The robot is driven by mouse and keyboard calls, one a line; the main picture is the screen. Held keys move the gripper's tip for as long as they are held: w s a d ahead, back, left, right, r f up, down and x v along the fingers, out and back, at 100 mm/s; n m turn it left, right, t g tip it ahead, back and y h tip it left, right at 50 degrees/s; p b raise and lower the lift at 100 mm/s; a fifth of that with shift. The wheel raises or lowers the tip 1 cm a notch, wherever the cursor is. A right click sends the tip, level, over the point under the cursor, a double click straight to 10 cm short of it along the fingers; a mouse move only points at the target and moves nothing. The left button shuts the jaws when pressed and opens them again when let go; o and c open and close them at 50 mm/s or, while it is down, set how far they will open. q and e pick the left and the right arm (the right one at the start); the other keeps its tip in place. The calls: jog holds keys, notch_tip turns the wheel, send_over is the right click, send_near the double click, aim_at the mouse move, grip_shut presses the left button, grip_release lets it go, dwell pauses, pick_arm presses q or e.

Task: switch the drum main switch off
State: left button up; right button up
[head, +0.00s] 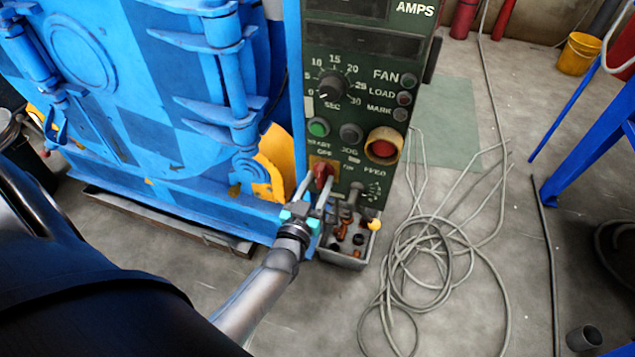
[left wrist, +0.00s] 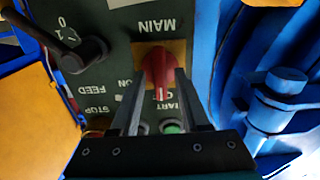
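The main switch is a red rotary knob (head: 323,174) on a yellow plate, low on the dark green control panel (head: 362,90). In the left wrist view the red knob (left wrist: 157,64) sits under the upside-down word MAIN. My left gripper (head: 317,188) is at the knob, its fingers pointing at the panel. In the left wrist view its two fingers (left wrist: 160,80) are apart, one on each side of the knob's lower part. A gap seems to show, but contact is hard to tell. My right gripper is not in view.
The blue drum machine (head: 150,90) stands left of the panel. A grey box of small parts (head: 345,255) sits below the switch, close to my left gripper. A black-handled lever (left wrist: 80,52) juts from the panel. Coiled cable (head: 430,260) lies on the floor.

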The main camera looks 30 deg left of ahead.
pick_arm(q)
jog(key=shift+s, duration=0.1)
jog(key=shift+s+d, duration=0.1)
jog(key=shift+s, duration=0.2)
jog(key=p+v, duration=0.4)
jog(key=v, duration=1)
jog(key=shift+s+p, duration=0.2)
jog(key=shift+p, duration=0.15)
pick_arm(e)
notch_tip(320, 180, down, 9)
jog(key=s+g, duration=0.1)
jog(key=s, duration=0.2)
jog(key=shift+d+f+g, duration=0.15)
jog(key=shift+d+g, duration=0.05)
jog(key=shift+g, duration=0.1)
pick_arm(q)
jog(key=shift+f, duration=0.1)
